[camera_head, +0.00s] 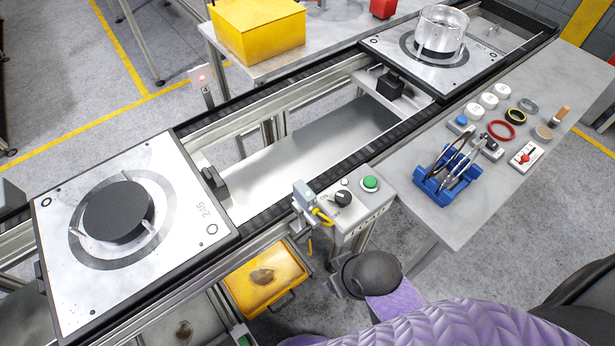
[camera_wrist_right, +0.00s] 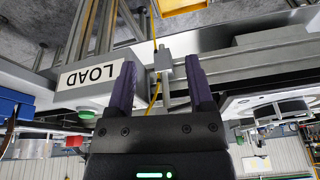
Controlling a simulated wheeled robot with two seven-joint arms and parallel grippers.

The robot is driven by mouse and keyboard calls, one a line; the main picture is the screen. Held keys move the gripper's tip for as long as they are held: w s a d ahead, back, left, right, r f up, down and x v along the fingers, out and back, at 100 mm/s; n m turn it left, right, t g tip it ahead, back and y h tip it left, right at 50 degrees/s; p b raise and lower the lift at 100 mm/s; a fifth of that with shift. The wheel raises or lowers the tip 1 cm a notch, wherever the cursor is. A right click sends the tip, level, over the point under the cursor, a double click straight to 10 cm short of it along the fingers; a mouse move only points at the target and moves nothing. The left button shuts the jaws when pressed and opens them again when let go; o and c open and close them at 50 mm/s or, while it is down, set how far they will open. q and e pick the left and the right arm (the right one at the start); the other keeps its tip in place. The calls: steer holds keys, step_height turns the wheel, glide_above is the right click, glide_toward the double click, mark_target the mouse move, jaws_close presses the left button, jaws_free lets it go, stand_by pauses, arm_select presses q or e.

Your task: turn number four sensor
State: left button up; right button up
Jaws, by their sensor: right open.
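A small post sign (camera_head: 202,83) with a red light and what looks like a 4 stands behind the conveyor, left of centre in the head view. A small grey sensor block (camera_head: 303,194) with a yellow cable (camera_head: 322,216) sits at the conveyor's near edge, beside the control box (camera_head: 358,214). In the right wrist view, a box marked LOAD (camera_wrist_right: 95,80), the grey block (camera_wrist_right: 164,61) and the yellow cable (camera_wrist_right: 154,97) show ahead. My right gripper (camera_wrist_right: 159,64) is open, its purple fingers apart with the block seen between them; contact cannot be told. My left gripper is out of view.
The control box has a black knob (camera_head: 343,198) and a green button (camera_head: 370,183). A pallet with a dark disc (camera_head: 117,211) is at left; another with a clear cylinder (camera_head: 442,30) is at the back. A blue tool rack (camera_head: 442,187) stands on the right bench.

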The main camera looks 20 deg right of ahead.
steer(key=w+a+r+n+y+p, duration=0.1)
steer(key=w+a+r, duration=0.15)
steer(key=r, duration=0.25)
steer(key=w+a+r+y+p, duration=0.1)
steer(key=w+a+r, duration=0.15)
steer(key=r, duration=0.35)
step_height(320, 180, up, 6)
steer(key=g+h, duration=0.3)
glide_above(305, 190)
steer(key=shift+n, duration=0.3)
steer(key=shift+f, duration=0.3)
step_height(305, 190, down, 9)
steer(key=shift+f+b, duration=0.1)
steer(key=shift+b, duration=0.85)
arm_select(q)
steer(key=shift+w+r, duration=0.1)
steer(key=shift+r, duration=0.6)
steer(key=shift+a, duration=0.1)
arm_select(e)
jaws_close()
